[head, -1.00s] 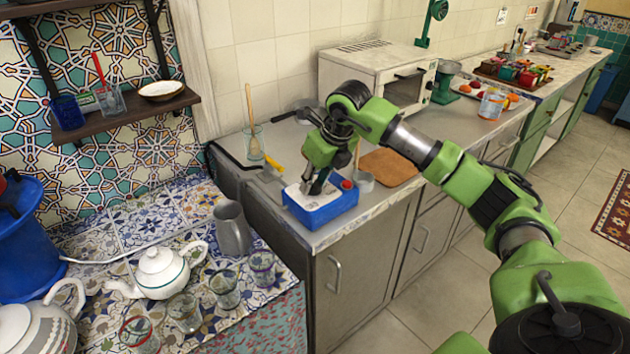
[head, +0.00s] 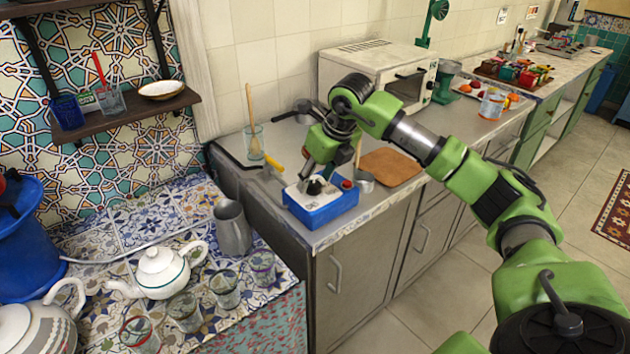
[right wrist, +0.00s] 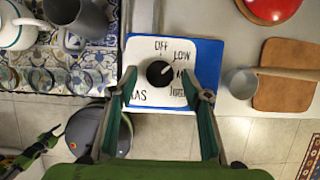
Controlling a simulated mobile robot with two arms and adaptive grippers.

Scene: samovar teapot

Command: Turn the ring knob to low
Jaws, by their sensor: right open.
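The ring knob (right wrist: 159,73) is a round black dial on the white top plate (right wrist: 143,55) of a blue box (right wrist: 209,68). Its pale mark points up and right, roughly toward LOW; the exact angle is hard to tell. OFF stands above it, and the labels below LOW are partly hidden by a finger. In the head view the blue box (head: 325,214) sits near the counter's front edge. My right gripper (head: 312,181) is over it; in the right wrist view its open fingers (right wrist: 160,82) stand on either side of the knob, apart from it. My left gripper is out of view.
A grey cup (right wrist: 240,83) and a wooden board (right wrist: 285,75) lie right of the box. A red round thing (right wrist: 270,9) is behind it. A grey jug (head: 232,229) and a white teapot (head: 161,272) stand on the tiled surface at left.

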